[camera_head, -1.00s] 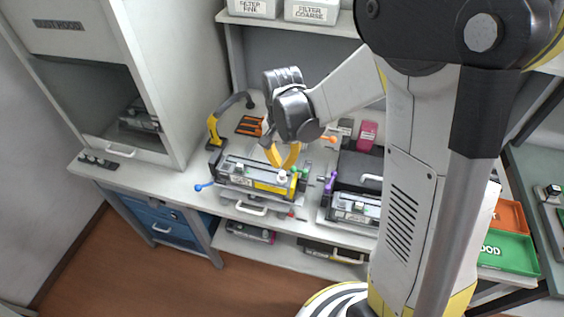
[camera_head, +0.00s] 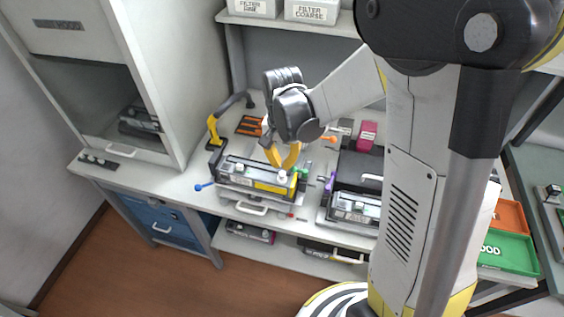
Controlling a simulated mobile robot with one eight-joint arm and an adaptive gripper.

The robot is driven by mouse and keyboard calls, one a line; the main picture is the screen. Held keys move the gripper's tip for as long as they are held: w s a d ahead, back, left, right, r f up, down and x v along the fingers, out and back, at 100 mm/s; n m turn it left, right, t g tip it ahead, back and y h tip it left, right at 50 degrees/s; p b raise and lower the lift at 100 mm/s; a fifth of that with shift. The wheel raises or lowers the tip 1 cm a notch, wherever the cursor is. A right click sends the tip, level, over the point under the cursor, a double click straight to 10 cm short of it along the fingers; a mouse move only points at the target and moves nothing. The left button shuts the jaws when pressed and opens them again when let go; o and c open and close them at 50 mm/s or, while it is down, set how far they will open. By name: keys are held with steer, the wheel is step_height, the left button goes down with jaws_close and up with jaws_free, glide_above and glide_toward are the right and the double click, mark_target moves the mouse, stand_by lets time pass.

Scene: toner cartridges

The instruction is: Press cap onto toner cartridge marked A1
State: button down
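A dark toner cartridge (camera_head: 240,180) with a yellow label lies in a fixture on the bench, left of centre. I cannot read whether it is marked A1. A small white cap (camera_head: 283,175) sits at its right end, and another pale knob (camera_head: 239,169) is on its left part. My gripper (camera_head: 282,168) points down over the right end with its yellow fingers around or just above the white cap. Its fingertips look very near the cap, but I cannot tell whether they touch or grip it. A second cartridge (camera_head: 352,208) lies in a fixture to the right.
A yellow curved arm lamp or tool (camera_head: 214,130) stands behind left. A pink box (camera_head: 367,133) and orange tray (camera_head: 249,126) are at the back. Green (camera_head: 512,254) and orange (camera_head: 510,214) bins are at right. A hood cabinet (camera_head: 130,95) is at left. More cartridges lie on the lower shelf.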

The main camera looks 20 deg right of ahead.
mark_target(282, 173)
steer(key=shift+f, duration=0.15)
steer(key=shift+f+b, duration=0.35)
steer(key=shift+b, duration=0.05)
steer(key=shift+f+b, duration=1.15)
steer(key=shift+f, duration=0.1)
steer(key=shift+r, duration=0.15)
steer(key=shift+r+p, duration=2.5)
steer(key=shift+r, duration=0.95)
steer(key=shift+s, duration=0.1)
